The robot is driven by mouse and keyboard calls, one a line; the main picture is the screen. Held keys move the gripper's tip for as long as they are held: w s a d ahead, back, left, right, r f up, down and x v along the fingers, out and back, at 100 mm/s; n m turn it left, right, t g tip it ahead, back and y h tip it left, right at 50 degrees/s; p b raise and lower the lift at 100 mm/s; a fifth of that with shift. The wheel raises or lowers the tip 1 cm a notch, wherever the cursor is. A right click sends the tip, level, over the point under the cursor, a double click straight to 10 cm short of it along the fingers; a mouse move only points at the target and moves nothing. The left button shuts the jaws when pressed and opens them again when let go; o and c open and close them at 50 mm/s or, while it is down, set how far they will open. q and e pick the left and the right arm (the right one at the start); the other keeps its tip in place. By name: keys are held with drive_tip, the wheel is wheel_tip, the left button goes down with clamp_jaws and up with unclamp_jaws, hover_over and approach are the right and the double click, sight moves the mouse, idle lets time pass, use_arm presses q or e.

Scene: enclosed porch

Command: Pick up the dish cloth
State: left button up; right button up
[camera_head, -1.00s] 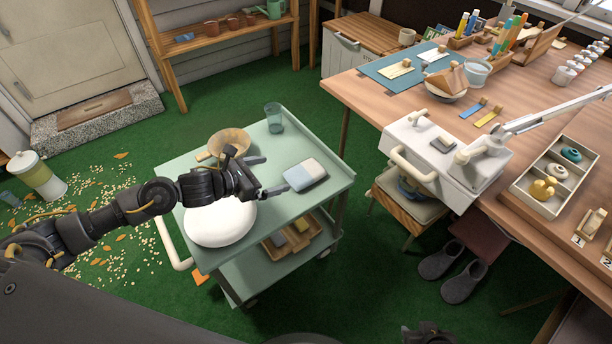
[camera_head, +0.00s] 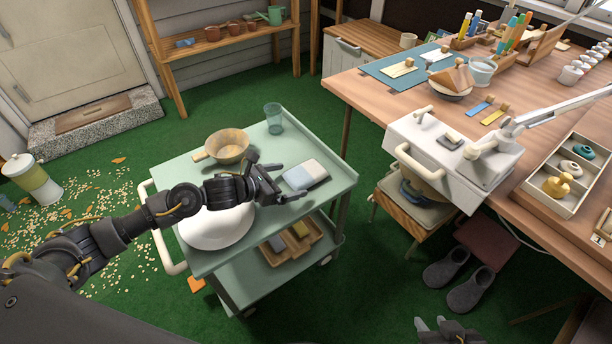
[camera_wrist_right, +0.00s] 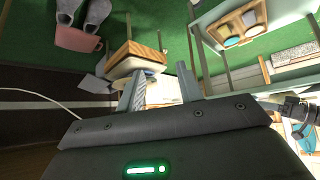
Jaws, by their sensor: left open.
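The dish cloth (camera_head: 305,174) looks like a folded, pale blue and white pad. It lies flat near the right edge of the top of a green cart (camera_head: 330,188). My left gripper (camera_head: 287,182) is open beside the cloth's left side, with its fingers pointing right. Nothing shows between the fingers; I cannot tell whether a fingertip touches the cloth. My right gripper (camera_head: 432,324) shows at the bottom of the head view, away from the cart. In the right wrist view its fingers (camera_wrist_right: 157,88) are apart and empty.
A wooden desk (camera_head: 375,98) with a white machine (camera_head: 455,150) stands to the right.

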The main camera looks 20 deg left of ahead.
sight(297, 176)
use_arm(q)
drive_tip(key=x, duration=0.4)
drive_tip(key=shift+w+d+r, duration=0.2)
drive_tip(key=shift+w+d, duration=0.05)
drive_tip(key=shift+w, duration=0.2)
drive_tip(key=shift+w+d+f, duration=0.15)
drive_tip(key=shift+w+d, duration=0.05)
drive_tip(key=shift+w, duration=0.05)
use_arm(e)
drive_tip(key=shift+w+a+r+t, duration=0.45)
drive_tip(key=shift+w+a+t, duration=0.05)
drive_tip(key=shift+w+t, duration=0.1)
use_arm(q)
drive_tip(key=c, duration=1)
